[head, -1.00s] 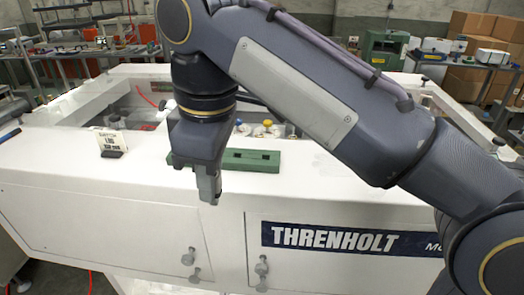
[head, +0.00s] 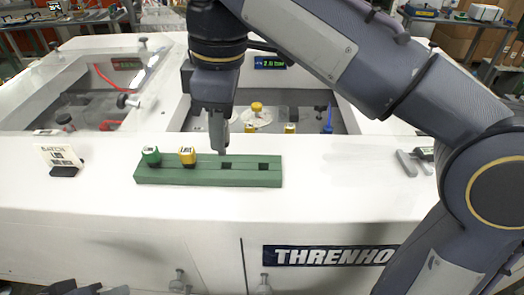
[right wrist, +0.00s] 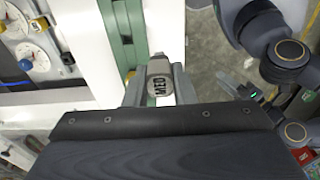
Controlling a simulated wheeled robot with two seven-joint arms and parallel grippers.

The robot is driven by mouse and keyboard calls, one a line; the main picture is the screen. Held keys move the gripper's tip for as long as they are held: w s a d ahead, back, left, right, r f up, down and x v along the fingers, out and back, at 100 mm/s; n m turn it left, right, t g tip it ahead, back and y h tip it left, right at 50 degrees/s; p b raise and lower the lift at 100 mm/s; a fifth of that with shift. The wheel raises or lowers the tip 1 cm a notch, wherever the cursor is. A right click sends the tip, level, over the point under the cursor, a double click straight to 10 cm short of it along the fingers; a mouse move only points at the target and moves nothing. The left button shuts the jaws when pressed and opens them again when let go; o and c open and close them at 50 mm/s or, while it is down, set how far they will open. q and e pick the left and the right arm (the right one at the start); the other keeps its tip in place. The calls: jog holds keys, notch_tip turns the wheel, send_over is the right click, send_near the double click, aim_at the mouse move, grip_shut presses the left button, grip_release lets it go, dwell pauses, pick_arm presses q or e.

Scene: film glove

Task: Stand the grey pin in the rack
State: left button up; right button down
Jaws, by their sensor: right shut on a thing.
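The green rack (head: 208,177) lies on the white machine top. A green-topped pin (head: 150,156) and a yellow-topped pin (head: 187,156) stand in its two left holes. The two right holes are empty. My right gripper (head: 219,148) points down over the rack, near the third hole from the left. In the right wrist view its fingers are shut on the grey pin (right wrist: 160,80), whose top bears dark lettering. The pin's lower end is hidden, so I cannot tell whether it touches the rack. Grey parts at the head view's lower left edge may be my left gripper (head: 90,288).
A small card on a stand (head: 62,158) is left of the rack. Grey metal pieces (head: 410,162) lie on the right. Behind the rack, an open well holds yellow-capped parts (head: 257,108). The white top between rack and grey pieces is clear.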

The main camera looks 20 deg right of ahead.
jog(key=w+d+f, duration=0.1)
jog(key=d+f, duration=0.1)
jog(key=w+d+f, duration=0.1)
jog(key=d+f, duration=0.1)
jog(key=d, duration=0.1)
jog(key=w+d+f, duration=0.2)
jog(key=f, duration=0.1)
jog(key=shift+d, duration=0.2)
jog(key=shift+d+f, duration=0.2)
jog(key=shift+f, duration=1.65)
jog(key=shift+f, duration=0.2)
jog(key=c, duration=1.2)
grip_release()
jog(key=shift+c, duration=0.2)
notch_tip(320, 180, up, 12)
jog(key=d+p, duration=0.1)
jog(key=shift+s+r, duration=0.15)
jog(key=shift+r, duration=0.05)
